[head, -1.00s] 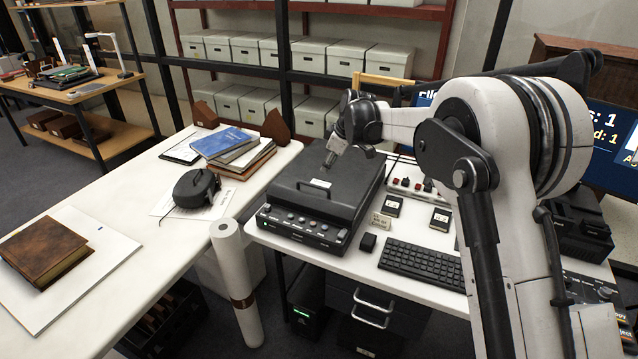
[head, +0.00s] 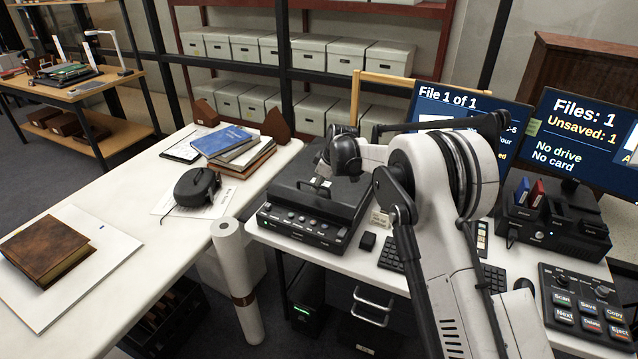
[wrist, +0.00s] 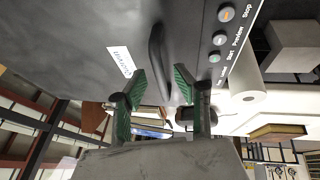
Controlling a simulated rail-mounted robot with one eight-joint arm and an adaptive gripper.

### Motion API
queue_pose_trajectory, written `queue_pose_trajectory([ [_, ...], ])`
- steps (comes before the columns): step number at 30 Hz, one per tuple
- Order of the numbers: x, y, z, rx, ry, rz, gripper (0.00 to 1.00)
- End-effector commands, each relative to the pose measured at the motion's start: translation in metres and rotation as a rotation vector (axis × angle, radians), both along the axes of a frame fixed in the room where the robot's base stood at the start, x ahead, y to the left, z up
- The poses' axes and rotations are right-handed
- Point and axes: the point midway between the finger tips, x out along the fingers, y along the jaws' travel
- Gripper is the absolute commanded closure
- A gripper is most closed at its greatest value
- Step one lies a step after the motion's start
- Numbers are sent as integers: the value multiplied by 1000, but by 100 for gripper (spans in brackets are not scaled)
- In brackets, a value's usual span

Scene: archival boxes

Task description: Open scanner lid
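The black scanner (head: 290,222) stands on the white desk at centre, its lid (head: 292,180) down. The lid's dark bar handle (wrist: 155,42) and white label (wrist: 121,62) show in the wrist view. My gripper (wrist: 160,80) is open, its two green-padded fingers apart. The lower end of the handle appears in the gap between the fingertips; I cannot tell if either finger touches it. In the head view my gripper (head: 322,183) is low over the lid, and my arm hides the lid's right part.
A keyboard (head: 392,257), a black drive dock (head: 552,225) and a button panel (head: 585,308) lie to the right of the scanner. Two monitors (head: 590,140) stand behind. Left, a white table holds books (head: 235,145), a black device (head: 196,187) and a brown book (head: 45,250).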

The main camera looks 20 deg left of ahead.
Motion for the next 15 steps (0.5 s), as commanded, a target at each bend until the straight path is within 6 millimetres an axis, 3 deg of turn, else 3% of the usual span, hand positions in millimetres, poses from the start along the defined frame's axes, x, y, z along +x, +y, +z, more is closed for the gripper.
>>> queue_pose_trajectory([
  [6, 0, 0, 0, 0, 0, 0, 71],
  [12, 0, 0, 0, 0, 0, 0, 97],
  [15, 0, 0, 0, 0, 0, 0, 100],
])
